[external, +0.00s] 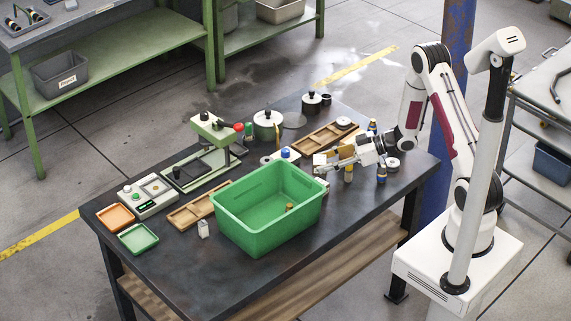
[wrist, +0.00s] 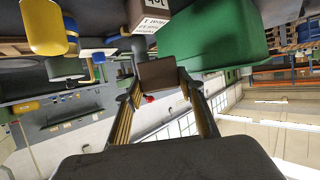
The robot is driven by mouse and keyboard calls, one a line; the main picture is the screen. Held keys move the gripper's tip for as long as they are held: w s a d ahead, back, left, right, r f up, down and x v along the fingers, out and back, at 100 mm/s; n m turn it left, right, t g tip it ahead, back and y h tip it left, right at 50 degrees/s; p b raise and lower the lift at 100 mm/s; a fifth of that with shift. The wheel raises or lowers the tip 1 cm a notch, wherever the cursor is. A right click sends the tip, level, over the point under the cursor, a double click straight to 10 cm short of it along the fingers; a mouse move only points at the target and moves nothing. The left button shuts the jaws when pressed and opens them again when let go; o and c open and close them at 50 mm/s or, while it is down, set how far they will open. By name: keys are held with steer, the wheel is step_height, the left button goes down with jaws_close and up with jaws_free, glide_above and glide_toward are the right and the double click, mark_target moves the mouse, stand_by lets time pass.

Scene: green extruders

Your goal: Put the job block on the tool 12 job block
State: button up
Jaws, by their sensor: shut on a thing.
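My gripper (external: 326,163) reaches left over the table, level, just behind the right end of the green bin. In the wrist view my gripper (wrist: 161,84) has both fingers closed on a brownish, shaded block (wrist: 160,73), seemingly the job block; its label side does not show. Another block (wrist: 151,18) with a white printed label, upside down in this view and partly cut off, stands beyond it beside the green bin.
The green bin (external: 240,235) stands at the table front, with a small brownish item inside. A wooden tray (external: 313,141), pots and a green press (external: 213,130) crowd the back.

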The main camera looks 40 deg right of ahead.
mark_target(325, 183)
steer(key=shift+f, duration=0.3)
steer(key=shift+f, duration=0.15)
steer(key=shift+f, duration=1.9)
steer(key=shift+f, duration=0.15)
steer(key=o, duration=1.1)
steer(key=shift+v, duration=6.1)
